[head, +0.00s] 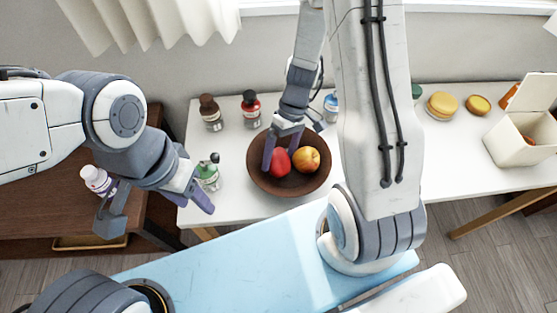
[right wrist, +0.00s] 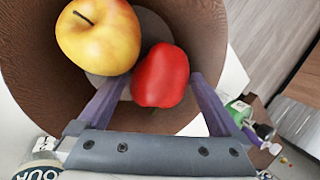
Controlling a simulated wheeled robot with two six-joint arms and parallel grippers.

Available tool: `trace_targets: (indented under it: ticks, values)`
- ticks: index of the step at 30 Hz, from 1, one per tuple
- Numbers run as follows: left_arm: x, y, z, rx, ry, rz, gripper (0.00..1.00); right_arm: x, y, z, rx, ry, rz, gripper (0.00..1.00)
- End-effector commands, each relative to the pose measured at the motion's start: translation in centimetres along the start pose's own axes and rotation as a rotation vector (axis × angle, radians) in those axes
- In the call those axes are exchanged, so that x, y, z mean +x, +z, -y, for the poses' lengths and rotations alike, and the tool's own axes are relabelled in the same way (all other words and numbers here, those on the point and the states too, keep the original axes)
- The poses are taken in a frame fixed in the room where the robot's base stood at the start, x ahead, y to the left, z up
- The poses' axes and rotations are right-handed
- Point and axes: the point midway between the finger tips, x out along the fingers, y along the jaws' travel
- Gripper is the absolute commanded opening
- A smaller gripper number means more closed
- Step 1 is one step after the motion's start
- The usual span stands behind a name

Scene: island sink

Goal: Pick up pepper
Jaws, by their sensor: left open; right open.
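The red pepper (head: 279,163) lies in a brown bowl (head: 258,182) on the white table, beside a yellow-red apple (head: 307,159). My right gripper (head: 283,152) is open and reaches down into the bowl, with its fingers around the pepper. In the right wrist view the pepper (right wrist: 160,76) sits between the two purple fingers (right wrist: 155,100), and the apple (right wrist: 98,36) lies above it to the left. Whether the fingers touch the pepper, I cannot tell. My left gripper (head: 158,212) is open and empty, near the table's left end.
A green bottle (head: 209,176) stands left of the bowl, close to my left gripper. A white-capped bottle (head: 97,180) is on the brown table. A cream box (head: 518,140) stands at right.

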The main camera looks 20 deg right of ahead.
Motion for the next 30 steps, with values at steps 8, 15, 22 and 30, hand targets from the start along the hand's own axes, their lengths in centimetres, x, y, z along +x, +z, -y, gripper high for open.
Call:
trace_targets:
  ticks: [8,15,22,30]
  values:
    - [0.0,0.0,0.0,0.0,0.0,0.0,0.5,0.0,0.0,0.0,0.001,0.0,0.0,0.62]
    - [0.0,0.0,0.0,0.0,0.0,0.0,0.5,-0.1,0.0,0.0,0.001,-0.001,0.0,0.17]
    - [-0.1,0.0,0.0,0.0,0.0,0.0,0.5,-1.7,0.1,0.7,-0.001,0.001,-0.005,0.17]
    - [-0.2,0.0,0.0,0.0,0.0,0.0,0.5,-6.6,0.8,2.9,-0.002,0.002,-0.006,0.17]
